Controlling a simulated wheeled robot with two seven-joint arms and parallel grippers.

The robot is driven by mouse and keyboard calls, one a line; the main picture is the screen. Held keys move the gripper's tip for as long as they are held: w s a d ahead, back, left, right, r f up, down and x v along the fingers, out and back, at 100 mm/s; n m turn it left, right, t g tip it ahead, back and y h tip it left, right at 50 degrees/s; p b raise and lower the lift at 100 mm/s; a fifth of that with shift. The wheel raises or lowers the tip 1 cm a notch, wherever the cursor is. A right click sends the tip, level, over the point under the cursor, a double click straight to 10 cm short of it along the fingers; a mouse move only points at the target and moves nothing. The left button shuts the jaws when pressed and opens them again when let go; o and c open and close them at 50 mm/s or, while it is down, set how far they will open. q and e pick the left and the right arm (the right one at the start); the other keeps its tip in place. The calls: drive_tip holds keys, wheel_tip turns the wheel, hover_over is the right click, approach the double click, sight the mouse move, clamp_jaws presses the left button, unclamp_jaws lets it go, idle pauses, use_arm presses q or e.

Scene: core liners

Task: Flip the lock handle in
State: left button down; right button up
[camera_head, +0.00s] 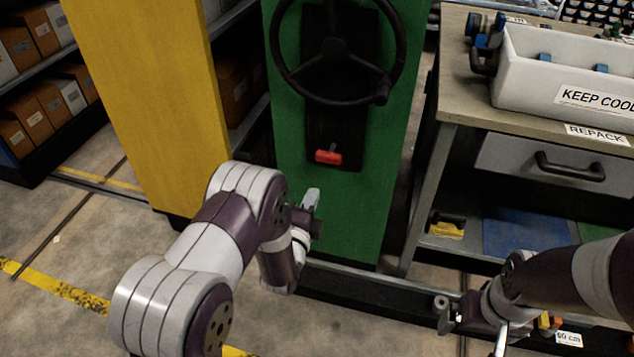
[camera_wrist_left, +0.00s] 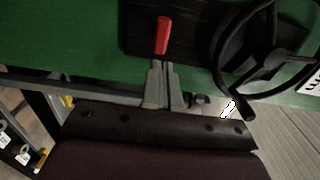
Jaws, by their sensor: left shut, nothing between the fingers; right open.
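The lock handle (camera_head: 328,157) is a small red lever at the foot of a black plate on the green panel (camera_head: 380,190), below a black handwheel (camera_head: 336,50). In the left wrist view the red handle (camera_wrist_left: 163,35) stands just beyond the fingertips of my left gripper (camera_wrist_left: 162,66). Its fingers are together with nothing between them. In the head view my left gripper (camera_head: 312,196) is below and slightly left of the handle, in front of the green panel; whether it touches the handle is unclear. My right gripper (camera_head: 470,318) is at the lower right, away from the handle, and open.
A yellow panel (camera_head: 145,90) stands left of the green one. A workbench (camera_head: 462,85) at the right carries a white "KEEP COOL" box (camera_head: 560,75), with a drawer (camera_head: 540,160) below. Shelves with boxes (camera_head: 35,110) are at the far left. The handwheel's rim overhangs the area above the handle.

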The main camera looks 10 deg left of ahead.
use_arm(q)
drive_tip(key=s, duration=0.3)
drive_tip(key=shift+r, duration=0.1)
idle(0.3)
